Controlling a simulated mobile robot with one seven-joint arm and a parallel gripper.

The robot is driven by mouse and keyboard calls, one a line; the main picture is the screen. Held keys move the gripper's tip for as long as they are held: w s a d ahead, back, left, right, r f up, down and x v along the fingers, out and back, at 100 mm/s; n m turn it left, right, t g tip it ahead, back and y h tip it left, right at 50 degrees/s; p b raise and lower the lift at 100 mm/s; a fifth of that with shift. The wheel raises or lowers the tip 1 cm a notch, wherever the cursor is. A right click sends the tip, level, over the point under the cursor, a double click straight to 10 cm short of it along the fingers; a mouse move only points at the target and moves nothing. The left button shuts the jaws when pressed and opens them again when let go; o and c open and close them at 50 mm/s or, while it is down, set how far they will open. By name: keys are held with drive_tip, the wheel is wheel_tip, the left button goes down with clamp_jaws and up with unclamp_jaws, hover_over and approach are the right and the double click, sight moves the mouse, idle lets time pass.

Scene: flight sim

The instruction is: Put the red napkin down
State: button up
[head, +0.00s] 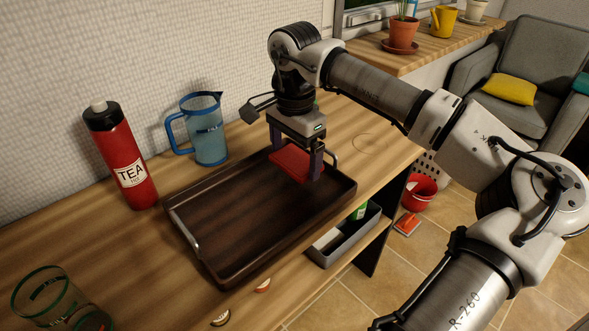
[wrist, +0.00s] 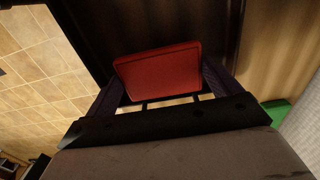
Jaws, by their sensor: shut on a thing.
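The red napkin (head: 293,162) is a flat red piece between the fingers of my gripper (head: 298,170), at the back right part of the dark wooden tray (head: 226,257). In the wrist view the napkin (wrist: 160,72) spans the gap between the two purple fingers of my gripper (wrist: 160,82). My gripper is shut on it and points down. Whether the napkin touches the tray floor or hangs just above it I cannot tell. The rest of the tray is empty.
A red tea flask (head: 122,163) and a blue jug (head: 205,130) stand behind the tray. A green-rimmed glass (head: 50,297) is at the front left. Two small round pieces (head: 221,317) lie near the counter's front edge. A grey bin (head: 338,245) sits below the counter.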

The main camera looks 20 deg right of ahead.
sight(295, 160)
drive_tip(key=shift+f, duration=2.1)
drive_tip(key=shift+f, duration=0.2)
drive_tip(key=o, duration=0.7)
wheel_tip(295, 160, up, 12)
drive_tip(key=shift+r, duration=0.25)
